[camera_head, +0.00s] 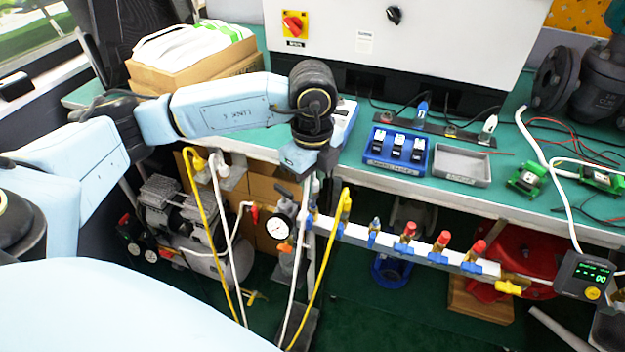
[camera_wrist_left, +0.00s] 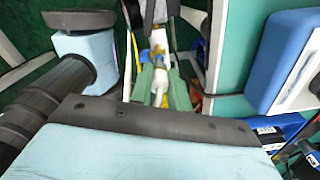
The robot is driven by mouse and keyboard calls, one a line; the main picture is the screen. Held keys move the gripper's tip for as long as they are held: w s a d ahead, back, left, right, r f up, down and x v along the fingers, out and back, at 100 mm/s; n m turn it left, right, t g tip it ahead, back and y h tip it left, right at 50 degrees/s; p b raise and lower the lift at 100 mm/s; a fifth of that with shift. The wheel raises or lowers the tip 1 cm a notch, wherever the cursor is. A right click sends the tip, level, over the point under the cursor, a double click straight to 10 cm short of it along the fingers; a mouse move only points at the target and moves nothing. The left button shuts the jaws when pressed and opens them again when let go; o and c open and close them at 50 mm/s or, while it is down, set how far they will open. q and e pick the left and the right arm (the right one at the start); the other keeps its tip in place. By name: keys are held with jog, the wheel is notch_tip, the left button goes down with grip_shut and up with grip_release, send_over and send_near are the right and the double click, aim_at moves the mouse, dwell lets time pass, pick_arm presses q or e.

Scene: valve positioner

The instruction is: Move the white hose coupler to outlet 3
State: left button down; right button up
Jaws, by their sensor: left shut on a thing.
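My left gripper (camera_head: 309,170) hangs above the left end of the manifold, in front of the bench edge. In the left wrist view its green fingers (camera_wrist_left: 161,88) are shut on the white hose coupler (camera_wrist_left: 158,45). The coupler's white hose (camera_head: 301,250) runs down from below the gripper in the head view. The manifold (camera_head: 425,252) is a white rail with several blue-based outlets. A yellow coupler (camera_head: 345,203) sits on one near the left; a bare-looking outlet (camera_head: 374,230) stands to its right. Outlet numbers are not readable. My right gripper is not in view.
Red-capped outlets (camera_head: 441,241) stand farther right. A yellow hose (camera_head: 325,258) hangs beside the white one. A pressure gauge (camera_head: 277,227) is left of the manifold. The green bench (camera_head: 510,198) holds a blue tray (camera_head: 397,152) and a grey tray (camera_head: 462,165) behind the rail.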

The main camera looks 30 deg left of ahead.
pick_arm(q)
jog(key=shift+r+p, duration=1.15)
jog(key=shift+r, duration=0.5)
